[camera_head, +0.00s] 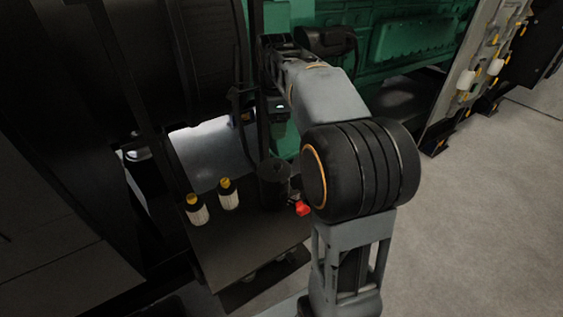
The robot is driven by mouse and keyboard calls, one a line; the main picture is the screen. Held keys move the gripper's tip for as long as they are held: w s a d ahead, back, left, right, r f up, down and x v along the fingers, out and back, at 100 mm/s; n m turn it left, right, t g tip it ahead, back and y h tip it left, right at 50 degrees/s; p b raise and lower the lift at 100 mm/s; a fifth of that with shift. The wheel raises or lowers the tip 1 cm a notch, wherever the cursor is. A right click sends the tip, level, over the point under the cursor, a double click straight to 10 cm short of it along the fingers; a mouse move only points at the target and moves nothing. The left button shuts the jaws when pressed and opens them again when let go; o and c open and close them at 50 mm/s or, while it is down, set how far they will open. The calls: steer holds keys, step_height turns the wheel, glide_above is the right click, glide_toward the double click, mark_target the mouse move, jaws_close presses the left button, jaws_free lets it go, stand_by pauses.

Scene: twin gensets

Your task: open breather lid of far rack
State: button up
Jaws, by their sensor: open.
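A pale upright rack panel (466,75) stands at the upper right, the farther of two racks in view. It carries white canisters and yellow fittings. I cannot make out a breather lid on it at this size. My gripper (276,50) is at the upper middle, in front of the green engine, well to the left of that panel. It is small and dark, and its fingers are hard to separate from the background. I see nothing held in it. My grey arm hides part of the engine and floor behind it.
A nearer dark rack plate (240,240) at lower left holds two white canisters with yellow caps (228,193), a black cylinder (273,183) and a red fitting (303,208). The green engine (405,40) fills the back. Grey floor (480,220) at right is clear.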

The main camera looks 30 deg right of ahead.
mark_target(277, 164)
step_height(277, 164, down, 13)
steer(key=shift+f+b, duration=0.1)
steer(key=shift+b, duration=0.4)
